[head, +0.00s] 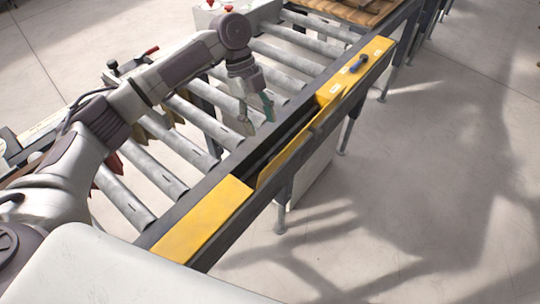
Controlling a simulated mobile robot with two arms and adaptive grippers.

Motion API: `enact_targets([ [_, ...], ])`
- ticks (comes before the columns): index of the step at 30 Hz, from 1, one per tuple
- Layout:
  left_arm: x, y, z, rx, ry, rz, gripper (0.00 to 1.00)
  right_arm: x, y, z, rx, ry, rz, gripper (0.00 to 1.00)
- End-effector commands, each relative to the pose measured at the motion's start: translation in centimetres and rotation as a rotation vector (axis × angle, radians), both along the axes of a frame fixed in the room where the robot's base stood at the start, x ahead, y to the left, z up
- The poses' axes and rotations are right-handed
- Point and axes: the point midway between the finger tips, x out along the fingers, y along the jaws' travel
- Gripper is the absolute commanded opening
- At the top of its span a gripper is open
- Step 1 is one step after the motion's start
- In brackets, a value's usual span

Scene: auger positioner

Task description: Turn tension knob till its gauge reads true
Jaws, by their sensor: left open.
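My left gripper (258,121) hangs fingers down over the conveyor rollers, near the yellow-covered side rail. Its two fingers are apart with nothing seen between them; one finger looks teal. A small dark blue knob or handle (358,64) sits on the far yellow cover (376,49), to the right of and beyond the gripper, well apart from it. Small white labels lie beside it. I cannot make out a gauge or any reading, and cannot tell for sure which part is the tension knob. My right gripper is not in view.
A grey box (206,17) with red-topped parts stands at the conveyor's far side. Grey rollers (124,195) run along the conveyor. A near yellow cover (204,220) and an open dark slot line the side rail. The floor (440,180) at right is clear.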

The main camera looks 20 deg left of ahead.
Motion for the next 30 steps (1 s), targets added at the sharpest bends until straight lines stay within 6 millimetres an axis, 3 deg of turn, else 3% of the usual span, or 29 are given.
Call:
enact_targets([
  [15, -1.9, -3.4, -9.2, 0.001, 0.001, 0.003, 0.56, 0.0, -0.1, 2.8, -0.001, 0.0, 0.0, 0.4],
  [21, -2.1, -3.9, -10.7, 0.002, -0.002, 0.004, 0.56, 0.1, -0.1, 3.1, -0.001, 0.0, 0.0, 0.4],
  [30, -2.1, -3.9, -11.0, 0.002, -0.003, 0.003, 0.56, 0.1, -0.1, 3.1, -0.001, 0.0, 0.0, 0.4],
])
